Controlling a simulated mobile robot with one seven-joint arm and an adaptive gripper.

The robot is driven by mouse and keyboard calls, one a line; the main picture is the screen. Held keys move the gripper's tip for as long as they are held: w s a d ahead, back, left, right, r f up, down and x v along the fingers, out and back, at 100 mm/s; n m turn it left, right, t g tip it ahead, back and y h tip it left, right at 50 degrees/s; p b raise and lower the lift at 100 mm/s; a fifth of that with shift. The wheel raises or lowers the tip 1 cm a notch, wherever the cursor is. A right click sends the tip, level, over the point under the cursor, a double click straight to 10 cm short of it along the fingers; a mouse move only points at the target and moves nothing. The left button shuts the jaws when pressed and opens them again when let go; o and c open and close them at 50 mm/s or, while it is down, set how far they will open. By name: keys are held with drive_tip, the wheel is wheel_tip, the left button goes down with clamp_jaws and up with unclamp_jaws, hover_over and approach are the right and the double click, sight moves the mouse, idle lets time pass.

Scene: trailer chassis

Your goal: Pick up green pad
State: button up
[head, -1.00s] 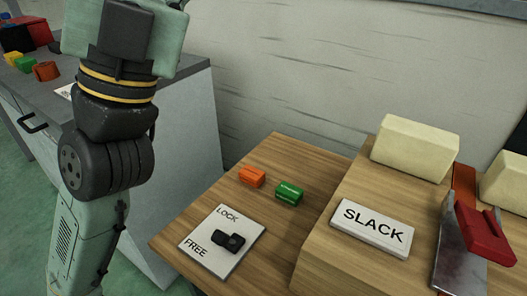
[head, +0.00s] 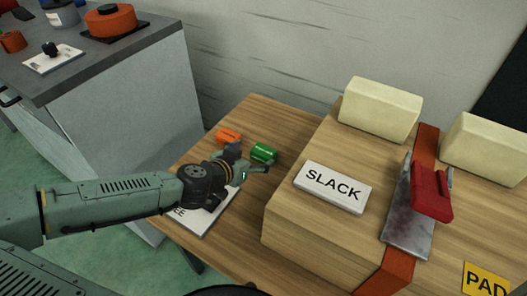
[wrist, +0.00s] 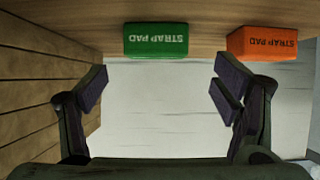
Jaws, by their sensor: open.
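The green pad (head: 264,152) lies on the low wooden surface, left of the raised wooden block. In the wrist view the green pad (wrist: 156,40) reads "STRAP PAD" upside down and sits ahead of the fingers, in line with the space between them. My gripper (head: 252,160) is low over the wooden surface, close to the pad. In the wrist view my gripper (wrist: 157,88) has its two fingers wide apart with nothing between them. I cannot tell from the head view whether a finger touches the pad.
An orange strap pad (head: 229,136) lies just beside the green one. The raised wooden block (head: 300,228) with the SLACK plate (head: 333,187) stands to the right. A LOCK/FREE plate (head: 190,222) is partly under my arm. A grey cabinet (head: 130,112) stands at the left.

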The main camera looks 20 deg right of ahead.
sight(263, 151)
drive_tip(key=x, duration=0.6)
drive_tip(key=shift+s+d+f+p, duration=0.1)
drive_tip(key=shift+d+p, duration=0.2)
drive_tip(key=shift+p, duration=0.1)
drive_tip(key=shift+c, duration=0.6)
drive_tip(key=c, duration=1.2)
